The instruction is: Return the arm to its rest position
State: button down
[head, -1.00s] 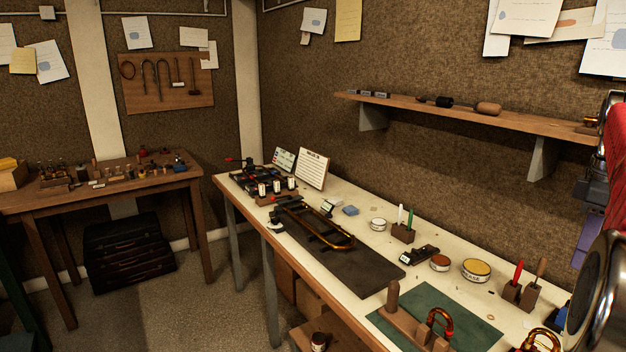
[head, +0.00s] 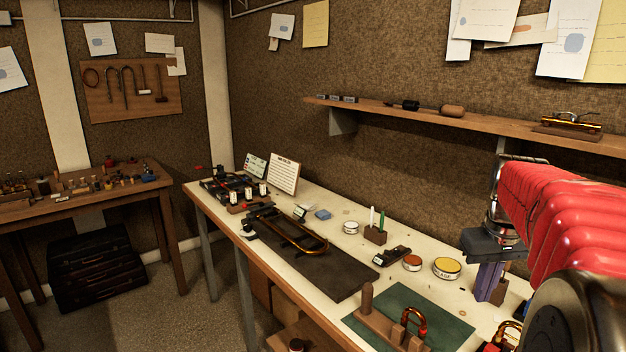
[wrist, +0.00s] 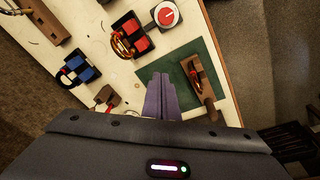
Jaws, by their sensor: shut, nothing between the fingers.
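My red-sleeved arm (head: 560,210) reaches in from the right of the head view. My gripper (head: 487,282) points down over the right part of the workbench, with its purple fingers together and nothing between them. In the wrist view the closed fingers (wrist: 160,97) show over the edge of the green mat (wrist: 178,77). Whether the fingertips touch anything below is not clear, but they appear to be above the bench.
The workbench (head: 342,219) holds a brass slide (head: 290,232) on a dark mat, a wooden stand (head: 385,322) with a copper-coloured crook (head: 415,318), and tins such as the yellow one (head: 447,267). A wall shelf (head: 470,123) runs behind my arm. Floor shows at left.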

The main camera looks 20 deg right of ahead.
jog(key=s+a+f+n+t, duration=0.1)
jog(key=s+a, duration=0.2)
jog(key=a, duration=0.7)
jog(key=s+a+f+n+t, duration=0.1)
jog(key=s+a+f, duration=0.1)
jog(key=a, duration=0.9)
jog(key=s+a+f+n+t+y, duration=0.1)
jog(key=s+a, duration=0.3)
jog(key=a, duration=0.6)
jog(key=shift+s+a+f+t, duration=0.4)
jog(key=shift+f+t, duration=0.1)
jog(key=shift+f, duration=0.15)
